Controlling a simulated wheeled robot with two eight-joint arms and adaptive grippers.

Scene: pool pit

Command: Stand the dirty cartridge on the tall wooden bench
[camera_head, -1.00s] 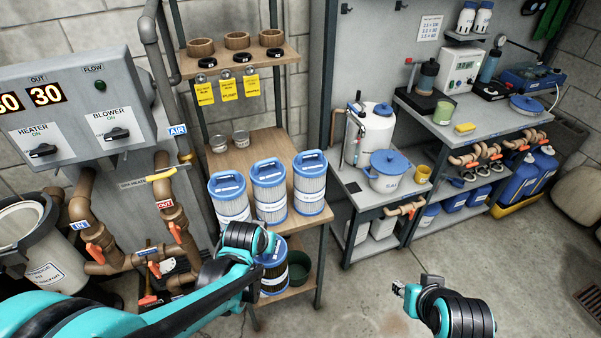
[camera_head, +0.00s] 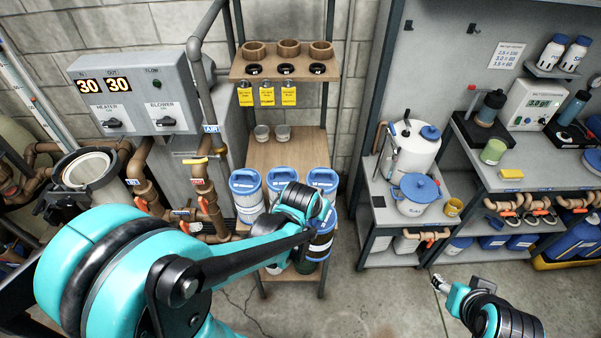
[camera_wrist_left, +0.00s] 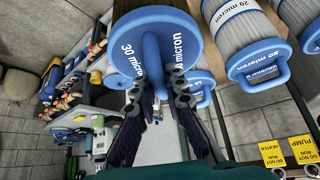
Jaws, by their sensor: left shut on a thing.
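The dirty cartridge (camera_head: 321,246) has a blue cap and a dark, stained body. It hangs from my left gripper (camera_wrist_left: 155,85), which is shut on the handle on its cap. In the wrist view the cap (camera_wrist_left: 128,40) reads "30 micron"; its body is mostly hidden. In the head view the left gripper (camera_head: 318,207) and arm partly cover the cartridge. The wooden bench (camera_head: 283,152) stands behind it, and the cartridge appears in front of its right end. I cannot tell the exact gap. My right gripper (camera_head: 438,284) is at lower right, apparently empty; its jaw opening is unclear.
Blue-capped cartridges stand along the bench's front: left (camera_head: 247,193), middle (camera_head: 284,176) and right (camera_head: 323,181). Two small cups (camera_head: 272,133) stand behind them, with bare wood between. A shelf (camera_head: 285,70) with wooden rings is above. A metal table (camera_head: 385,209) stands to the right.

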